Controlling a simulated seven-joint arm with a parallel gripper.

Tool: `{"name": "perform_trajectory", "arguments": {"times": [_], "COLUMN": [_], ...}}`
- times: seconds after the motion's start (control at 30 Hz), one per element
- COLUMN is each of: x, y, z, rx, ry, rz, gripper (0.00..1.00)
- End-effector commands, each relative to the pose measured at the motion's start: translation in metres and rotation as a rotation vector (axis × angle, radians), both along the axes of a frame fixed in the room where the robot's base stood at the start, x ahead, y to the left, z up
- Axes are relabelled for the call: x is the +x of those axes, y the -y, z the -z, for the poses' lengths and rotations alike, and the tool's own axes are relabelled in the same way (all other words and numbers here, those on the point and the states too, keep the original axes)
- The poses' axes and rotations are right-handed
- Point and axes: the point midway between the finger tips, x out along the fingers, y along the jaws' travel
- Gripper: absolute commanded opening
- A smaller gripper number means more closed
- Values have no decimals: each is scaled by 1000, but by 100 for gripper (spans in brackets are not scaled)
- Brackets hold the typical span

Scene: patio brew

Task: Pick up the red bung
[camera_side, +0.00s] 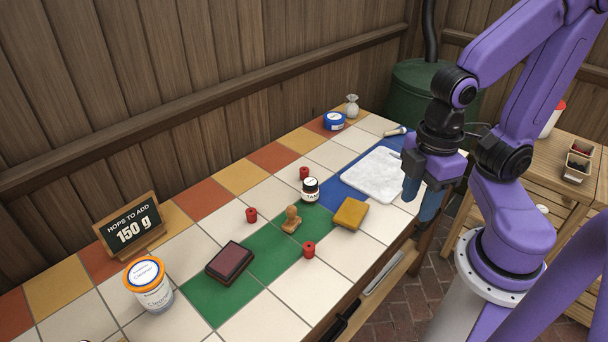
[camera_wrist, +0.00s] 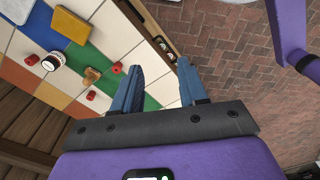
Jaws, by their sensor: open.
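Three red bungs stand apart on the tiled table. One (camera_side: 304,172) is behind the small dark jar, one (camera_side: 251,214) is left of the wooden stamp, and one (camera_side: 309,249) is nearer the front edge. In the wrist view they also show as a bung by the jar (camera_wrist: 32,59), a bung beyond the stamp (camera_wrist: 91,95) and a bung nearest my fingers (camera_wrist: 117,67). My gripper (camera_side: 420,198) is open and empty, raised near the table's front right edge. Its blue fingers (camera_wrist: 159,65) are apart, with table edge and brick floor below.
Around the bungs are the jar (camera_side: 310,190), stamp (camera_side: 291,219), yellow sponge (camera_side: 350,214) and dark ink pad (camera_side: 229,263). A white marble slab (camera_side: 373,175) lies near my gripper. A cleaner tub (camera_side: 149,285) and hops sign (camera_side: 130,227) stand left. Bare tiles lie between.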

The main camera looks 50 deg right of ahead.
Motion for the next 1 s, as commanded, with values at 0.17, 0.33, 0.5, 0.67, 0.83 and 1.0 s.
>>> {"name": "perform_trajectory", "arguments": {"times": [0.17, 0.33, 0.5, 0.67, 0.83, 1.0], "x": [0, 0, 2, 23, 72, 127], "y": [0, 0, -1, -13, -33, -44], "z": [0, 0, 0, 6, 23, 47], "rx": [0, 0, -1, -9, -19, -27], "ry": [0, 0, 0, -1, 0, -2], "rz": [0, 0, -6, -78, -249, -438], "gripper": [56, 62, 62, 62, 62, 62]}}
